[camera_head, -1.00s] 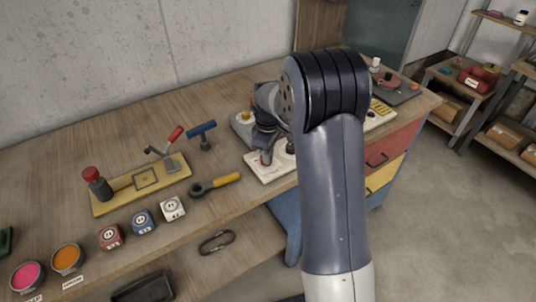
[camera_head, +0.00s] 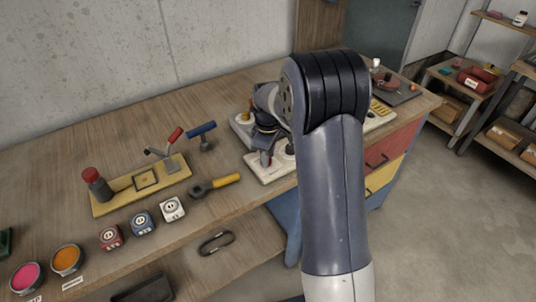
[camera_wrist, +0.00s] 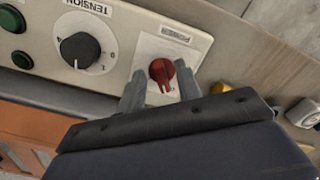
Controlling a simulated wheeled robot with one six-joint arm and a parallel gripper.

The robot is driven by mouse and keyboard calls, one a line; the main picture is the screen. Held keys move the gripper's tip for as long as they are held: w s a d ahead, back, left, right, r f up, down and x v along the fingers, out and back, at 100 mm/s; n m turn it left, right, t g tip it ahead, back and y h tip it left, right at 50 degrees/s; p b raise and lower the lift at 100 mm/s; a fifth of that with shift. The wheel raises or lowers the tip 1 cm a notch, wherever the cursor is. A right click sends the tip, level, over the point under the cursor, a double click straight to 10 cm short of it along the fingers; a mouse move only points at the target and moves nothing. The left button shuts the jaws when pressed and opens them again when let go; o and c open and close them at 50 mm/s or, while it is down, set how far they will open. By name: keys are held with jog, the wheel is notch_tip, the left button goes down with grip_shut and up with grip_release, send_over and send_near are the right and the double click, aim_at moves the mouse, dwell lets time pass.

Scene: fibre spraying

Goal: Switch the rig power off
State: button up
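A red rotary knob (camera_wrist: 162,72) sits on a pale control panel (camera_wrist: 118,62) in the wrist view, with a small label beside it too blurred to read. My gripper (camera_wrist: 160,88) has one finger on each side of the knob, with visible gaps, so it is open around it and not clamped. In the head view my gripper (camera_head: 266,160) points down at the panel (camera_head: 262,177) on the bench, and my arm hides much of that panel.
A yellow-handled wrench (camera_head: 216,185) lies left of the panel. A yellow plate (camera_head: 112,199) with tools and several small coloured blocks stand farther left.

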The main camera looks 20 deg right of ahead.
notch_tip(320, 180, up, 11)
jog(key=shift+b, duration=0.35)
jog(key=shift+f, duration=0.1)
dwell(0.3)
notch_tip(320, 180, down, 11)
jog(key=shift+r+p, duration=0.1)
jog(key=shift+p, duration=0.25)
jog(key=shift+r, duration=0.1)
dwell(0.4)
